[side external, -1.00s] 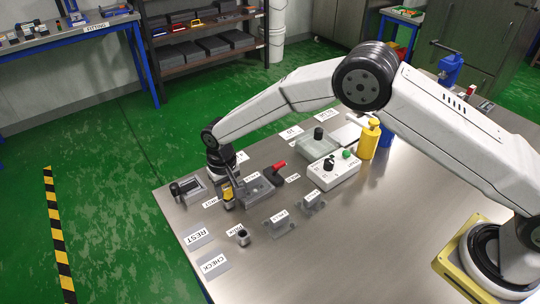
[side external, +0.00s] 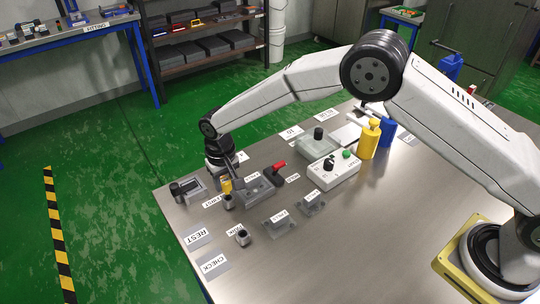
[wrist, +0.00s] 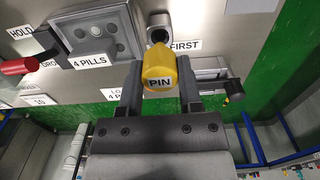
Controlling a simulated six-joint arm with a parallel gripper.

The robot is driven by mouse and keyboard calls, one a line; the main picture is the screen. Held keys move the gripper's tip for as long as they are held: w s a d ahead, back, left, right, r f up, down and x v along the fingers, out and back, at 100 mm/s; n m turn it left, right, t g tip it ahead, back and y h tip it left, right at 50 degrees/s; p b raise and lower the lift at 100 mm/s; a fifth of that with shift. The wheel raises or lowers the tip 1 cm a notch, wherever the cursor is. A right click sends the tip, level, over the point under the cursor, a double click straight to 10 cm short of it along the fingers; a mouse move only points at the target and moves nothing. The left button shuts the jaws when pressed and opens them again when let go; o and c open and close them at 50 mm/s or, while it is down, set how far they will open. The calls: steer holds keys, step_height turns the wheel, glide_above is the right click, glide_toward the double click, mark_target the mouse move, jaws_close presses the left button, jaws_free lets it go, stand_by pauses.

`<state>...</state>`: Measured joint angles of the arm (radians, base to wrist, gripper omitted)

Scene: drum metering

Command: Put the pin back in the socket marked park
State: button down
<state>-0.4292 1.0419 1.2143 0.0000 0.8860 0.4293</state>
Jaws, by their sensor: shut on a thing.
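The yellow pin (wrist: 159,68), lettered PIN, is between the two fingers of my gripper (wrist: 158,88), which is shut on it. In the side view the pin (side external: 226,186) is upright just above a grey socket (side external: 229,202). The wrist view shows this socket (wrist: 160,29) beside a FIRST label (wrist: 184,45); the pin partly covers it, so I cannot tell whether its tip is fully clear. A second grey socket with a dark hole (side external: 242,238) stands nearer the front. Its small label (side external: 234,230) is hard to read, perhaps PARK.
A grey block labelled 4 PILLS (wrist: 90,45) and a red-handled lever (side external: 278,167) stand close by. A black-handled fixture (side external: 186,190) is at the table's left edge. REST (side external: 197,236) and CHECK (side external: 213,264) plates lie in front. The front right of the table is clear.

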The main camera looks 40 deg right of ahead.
mark_target(226, 184)
steer(key=shift+r, duration=0.3)
steer(key=shift+r, duration=0.35)
steer(key=shift+r, duration=0.6)
steer(key=shift+r, duration=1.8)
steer(key=shift+s, duration=0.1)
steer(key=shift+s+a, duration=0.25)
steer(key=shift+s, duration=0.25)
steer(key=s+a, duration=0.2)
steer(key=s, duration=0.8)
steer(key=shift+s+f, duration=0.15)
steer(key=shift+f, duration=0.25)
steer(key=shift+a+f, duration=0.1)
steer(key=shift+f, duration=0.1)
